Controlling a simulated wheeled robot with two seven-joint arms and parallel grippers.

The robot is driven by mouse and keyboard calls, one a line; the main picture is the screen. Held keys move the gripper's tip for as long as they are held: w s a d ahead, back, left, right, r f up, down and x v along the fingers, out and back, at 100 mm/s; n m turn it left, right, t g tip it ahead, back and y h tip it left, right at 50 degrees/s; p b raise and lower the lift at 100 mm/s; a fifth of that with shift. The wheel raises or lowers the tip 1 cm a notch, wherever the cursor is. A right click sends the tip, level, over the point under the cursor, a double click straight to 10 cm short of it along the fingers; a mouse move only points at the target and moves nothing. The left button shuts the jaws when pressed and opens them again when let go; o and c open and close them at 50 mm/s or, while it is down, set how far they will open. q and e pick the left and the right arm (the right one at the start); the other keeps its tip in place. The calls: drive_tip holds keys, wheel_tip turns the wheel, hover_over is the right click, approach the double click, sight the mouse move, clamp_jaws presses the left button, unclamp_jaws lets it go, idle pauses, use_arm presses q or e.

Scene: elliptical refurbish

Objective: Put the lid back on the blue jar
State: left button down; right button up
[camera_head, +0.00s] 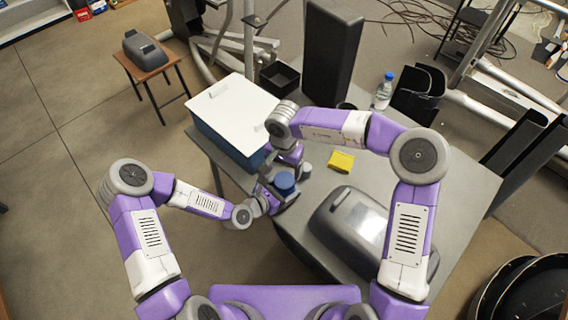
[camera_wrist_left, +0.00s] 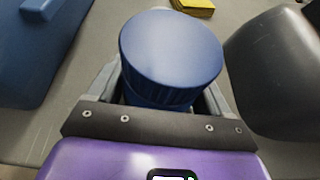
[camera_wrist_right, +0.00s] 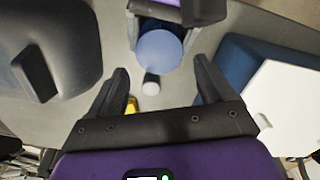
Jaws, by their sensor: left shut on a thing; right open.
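The blue jar (camera_head: 284,182) is near the front left edge of the grey table. In the left wrist view, a smooth round blue top (camera_wrist_left: 170,45) covers it, with a ribbed band below; I see no gap, but the far side is hidden. My left gripper (camera_head: 268,197) is shut on the jar's body, with a finger on each side below the top. My right gripper (camera_head: 288,158) is open and empty, close above and beyond the jar. In the right wrist view, the blue top (camera_wrist_right: 160,50) shows between and ahead of the spread fingers, apart from them.
A blue box with a white lid (camera_head: 235,105) stands left of the grippers. A grey rounded appliance (camera_head: 350,225) is to the right. A yellow block (camera_head: 341,161), a water bottle (camera_head: 384,90) and a black speaker (camera_head: 332,50) are farther back. Bare table (camera_head: 315,185) lies right of the jar.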

sight(284, 179)
wheel_tip(284, 179, down, 6)
drive_tip(key=shift+f, duration=0.1)
idle(0.4)
drive_tip(key=c, duration=0.9)
drive_tip(key=m, duration=1.3)
